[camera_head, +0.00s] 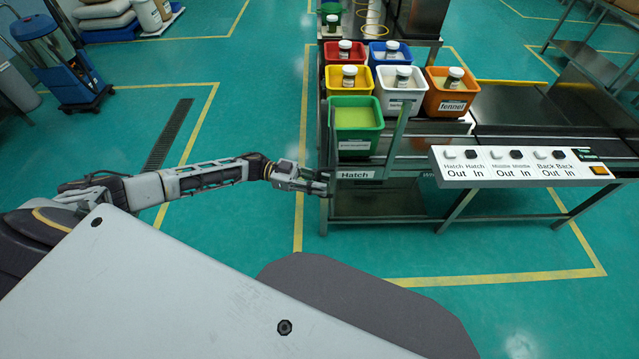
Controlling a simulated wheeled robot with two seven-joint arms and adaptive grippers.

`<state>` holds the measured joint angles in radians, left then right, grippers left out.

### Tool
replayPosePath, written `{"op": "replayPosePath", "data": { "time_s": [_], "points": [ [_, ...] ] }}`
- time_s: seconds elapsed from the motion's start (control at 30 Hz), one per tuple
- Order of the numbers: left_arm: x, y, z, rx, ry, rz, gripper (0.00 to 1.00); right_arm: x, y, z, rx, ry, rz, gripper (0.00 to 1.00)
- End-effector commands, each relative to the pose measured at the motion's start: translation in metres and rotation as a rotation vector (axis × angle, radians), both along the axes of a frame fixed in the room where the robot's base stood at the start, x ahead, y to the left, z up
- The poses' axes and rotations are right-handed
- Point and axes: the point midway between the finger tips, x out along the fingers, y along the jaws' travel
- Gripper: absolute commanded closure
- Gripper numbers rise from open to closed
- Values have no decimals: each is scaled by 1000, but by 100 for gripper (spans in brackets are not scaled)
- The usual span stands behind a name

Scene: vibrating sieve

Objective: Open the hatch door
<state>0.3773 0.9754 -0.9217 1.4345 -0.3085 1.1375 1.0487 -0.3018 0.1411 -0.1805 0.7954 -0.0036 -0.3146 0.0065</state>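The hatch door (372,180), marked by a white "Hatch" label (355,174), is at the left end of the metal machine, below the green bin. Its exact outline is hard to make out, and I cannot tell whether it is fully closed. My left arm reaches in from the left, and my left gripper (319,186) is at the left edge of the hatch, beside the label. The fingers are small and dark here, so I cannot tell whether they touch or grip the edge. My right gripper is out of view.
Green (357,146), white, yellow, red, blue and orange bins, several with jars, stand above the hatch. A control panel (522,168) with Hatch, Middle and Back buttons is at the right. A blue machine (66,62) stands far left. The floor left of the hatch is clear.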

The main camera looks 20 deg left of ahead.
Motion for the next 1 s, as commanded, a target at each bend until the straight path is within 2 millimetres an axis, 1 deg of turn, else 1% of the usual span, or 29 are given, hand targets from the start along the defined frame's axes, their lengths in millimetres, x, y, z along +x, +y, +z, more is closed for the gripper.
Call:
{"op": "replayPosePath", "data": {
  "time_s": [0.27,0.47,0.57,1.0],
  "points": [
    [-1,3,0,0,0,-1,79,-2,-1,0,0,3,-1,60],
    [-2,17,-1,1,0,1,79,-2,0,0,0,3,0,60],
    [-3,29,-1,1,0,1,79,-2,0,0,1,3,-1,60],
    [-10,92,-1,1,1,2,79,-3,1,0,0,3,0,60]
  ]
}}
